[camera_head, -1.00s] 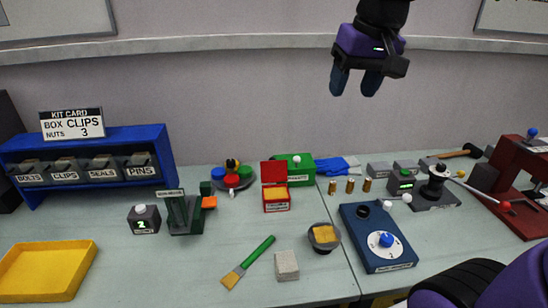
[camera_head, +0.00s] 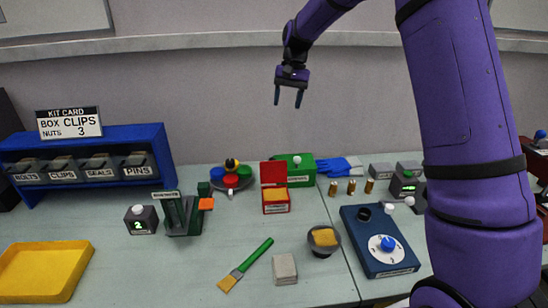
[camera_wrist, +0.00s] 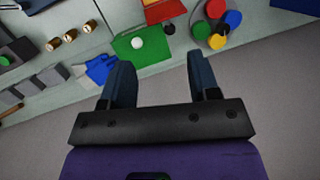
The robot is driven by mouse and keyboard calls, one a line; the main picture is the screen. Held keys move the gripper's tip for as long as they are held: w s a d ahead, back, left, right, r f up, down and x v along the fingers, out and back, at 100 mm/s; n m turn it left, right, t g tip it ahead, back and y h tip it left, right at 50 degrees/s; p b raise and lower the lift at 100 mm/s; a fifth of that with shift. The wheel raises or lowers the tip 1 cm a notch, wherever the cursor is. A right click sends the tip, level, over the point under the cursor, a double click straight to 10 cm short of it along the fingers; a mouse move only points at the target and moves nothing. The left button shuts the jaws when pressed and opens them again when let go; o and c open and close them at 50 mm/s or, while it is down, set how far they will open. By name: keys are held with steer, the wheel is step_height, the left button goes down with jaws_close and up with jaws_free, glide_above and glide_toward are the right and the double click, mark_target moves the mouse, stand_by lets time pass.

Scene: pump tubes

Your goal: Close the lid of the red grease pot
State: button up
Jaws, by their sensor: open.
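The red grease pot (camera_head: 276,207) is a small square red box on the bench, with yellow grease inside. Its red lid (camera_head: 273,173) stands upright at the back edge, open. My gripper (camera_head: 288,100) hangs in the air above and behind the pot, near the wall, fingers pointing down, open and empty. In the wrist view my gripper (camera_wrist: 162,85) has its two fingers wide apart. The pot's lid (camera_wrist: 163,12) shows at the top edge of that view; most of the pot is cut off.
A green box with a white knob (camera_head: 300,168) stands right behind the pot. A round tray of coloured pieces (camera_head: 231,180) is to its left. A black grease bowl (camera_head: 324,240), sponge block (camera_head: 284,269) and green brush (camera_head: 246,264) lie in front. Brass cylinders (camera_head: 351,187) stand to the right.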

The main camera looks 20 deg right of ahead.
steer(key=m+g, duration=0.1)
steer(key=g, duration=0.1)
glide_toward(273, 170)
steer(key=w+d+r, duration=0.2)
steer(key=w+r, duration=0.1)
steer(key=w, duration=0.2)
steer(key=shift+y, duration=0.4)
steer(key=x, duration=1.1)
steer(key=shift+d+f, duration=0.15)
steer(key=shift+d, duration=0.05)
jaws_close()
